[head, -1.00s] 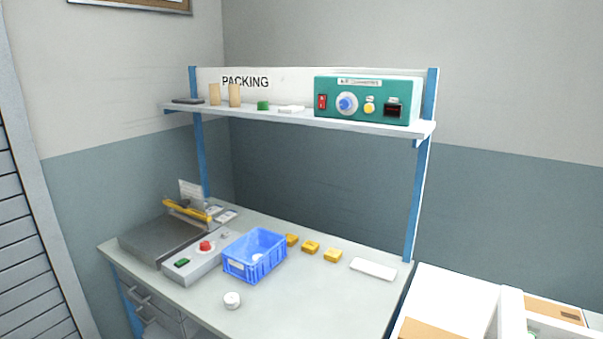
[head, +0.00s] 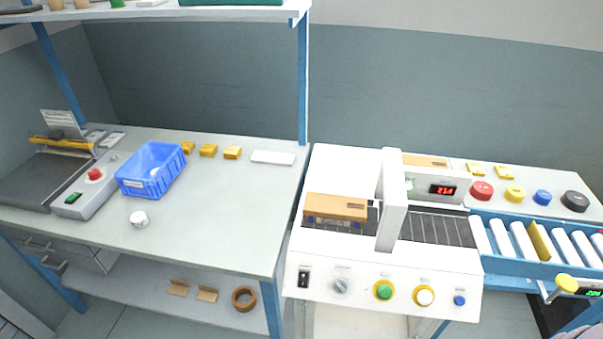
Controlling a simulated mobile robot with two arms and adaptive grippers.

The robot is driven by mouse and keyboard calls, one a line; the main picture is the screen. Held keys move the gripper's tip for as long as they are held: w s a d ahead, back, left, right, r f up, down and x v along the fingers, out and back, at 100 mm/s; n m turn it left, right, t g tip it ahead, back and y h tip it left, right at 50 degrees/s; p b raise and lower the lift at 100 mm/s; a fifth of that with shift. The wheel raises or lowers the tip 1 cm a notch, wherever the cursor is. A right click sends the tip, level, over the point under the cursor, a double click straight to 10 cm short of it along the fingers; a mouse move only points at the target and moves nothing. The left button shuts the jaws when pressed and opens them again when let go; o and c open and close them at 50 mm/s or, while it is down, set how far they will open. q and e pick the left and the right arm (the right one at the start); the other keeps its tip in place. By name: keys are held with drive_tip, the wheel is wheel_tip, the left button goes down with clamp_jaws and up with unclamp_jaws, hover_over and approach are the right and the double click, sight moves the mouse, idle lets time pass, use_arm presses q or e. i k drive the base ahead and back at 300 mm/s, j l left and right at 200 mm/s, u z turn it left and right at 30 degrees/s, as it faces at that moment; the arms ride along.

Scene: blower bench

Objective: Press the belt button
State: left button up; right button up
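A white machine (head: 325,262) with a short conveyor belt (head: 435,229) stands right of the bench. Its front panel has a black rocker switch (head: 304,279), a grey knob (head: 342,285), a green button in a yellow ring (head: 384,290), a white button in a yellow ring (head: 425,296) and a small blue button (head: 460,300). The labels are too small to read, so I cannot tell which is the belt button. A brown box (head: 336,207) sits at the belt's left end, beside a white arch (head: 391,212). Neither of my grippers is in view.
Red (head: 481,190), yellow (head: 514,194), blue (head: 542,197) and black (head: 575,201) round knobs or buttons sit behind the rollers (head: 520,240). A red display (head: 443,190) is lit. The bench (head: 215,215) at left holds a blue crate (head: 150,180).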

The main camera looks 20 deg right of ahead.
sight(425, 298)
drive_tip(key=z, duration=0.9)
drive_tip(key=k+l+u, duration=0.15)
drive_tip(key=l, duration=0.2)
drive_tip(key=l+u, duration=0.2)
drive_tip(key=l, duration=0.15)
